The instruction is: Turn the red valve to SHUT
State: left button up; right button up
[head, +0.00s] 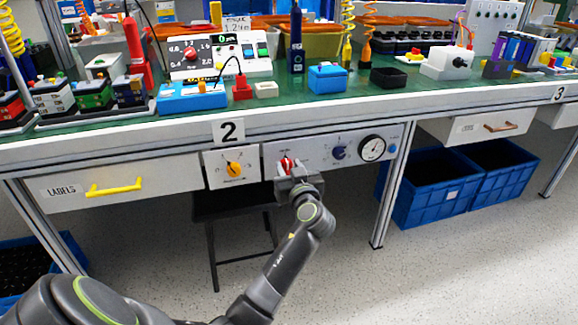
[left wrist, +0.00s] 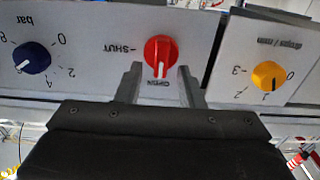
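The red valve (head: 286,164) is a round knob on the grey panel under the bench. In the left wrist view, which is upside down, the red valve (left wrist: 160,50) has its white pointer line toward the OPEN label (left wrist: 160,83). The SHUT label (left wrist: 123,49) is to the left of the knob in that view. My left gripper (head: 291,177) is in front of the valve. In the left wrist view my left gripper (left wrist: 160,74) is open, with one finger on each side of the knob's lower edge; contact cannot be told. My right gripper is not in view.
A yellow knob (head: 234,169) sits left of the valve, a dark blue knob (head: 338,153) and a gauge (head: 372,148) right of it. A drawer with a yellow handle (head: 114,188) is further left. A black stool (head: 230,206) stands below. The bench top (head: 330,104) overhangs the panel.

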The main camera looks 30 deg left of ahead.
pick_arm(q)
grip_shut()
